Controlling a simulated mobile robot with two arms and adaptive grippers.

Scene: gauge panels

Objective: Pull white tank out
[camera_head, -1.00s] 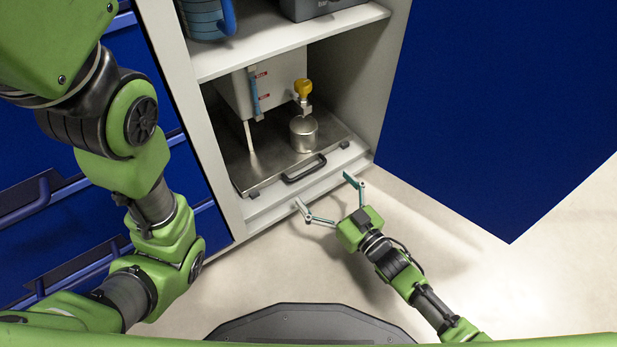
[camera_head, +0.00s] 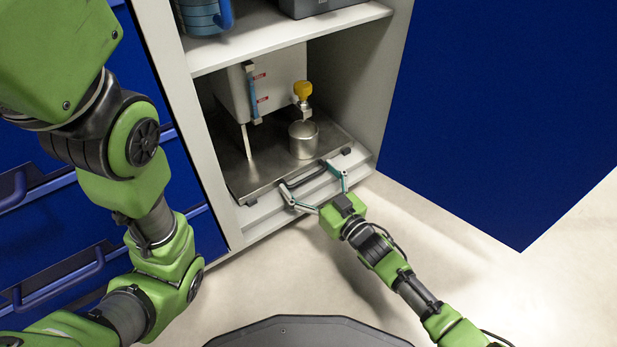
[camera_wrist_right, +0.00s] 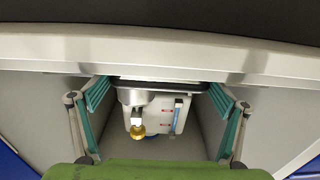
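The white tank (camera_head: 283,68), with a blue level gauge (camera_head: 252,88), stands on a metal tray (camera_head: 243,177) inside the open cabinet. It also shows in the right wrist view (camera_wrist_right: 161,112). A black handle (camera_head: 305,178) is on the tray's front edge. My right gripper (camera_head: 307,175) is open, with its fingertips near the two ends of the handle; contact cannot be told. In the right wrist view its teal fingers (camera_wrist_right: 160,90) are wide apart with nothing clamped. My left arm shows at the left, but its gripper is not in view.
A metal cup (camera_head: 303,140) and a yellow-knobbed valve (camera_head: 303,90) are at the tank's right. A shelf (camera_head: 250,48) above holds a blue container (camera_head: 200,17) and a grey case (camera_head: 315,6). A blue door (camera_head: 500,110) stands open at right. The floor in front is clear.

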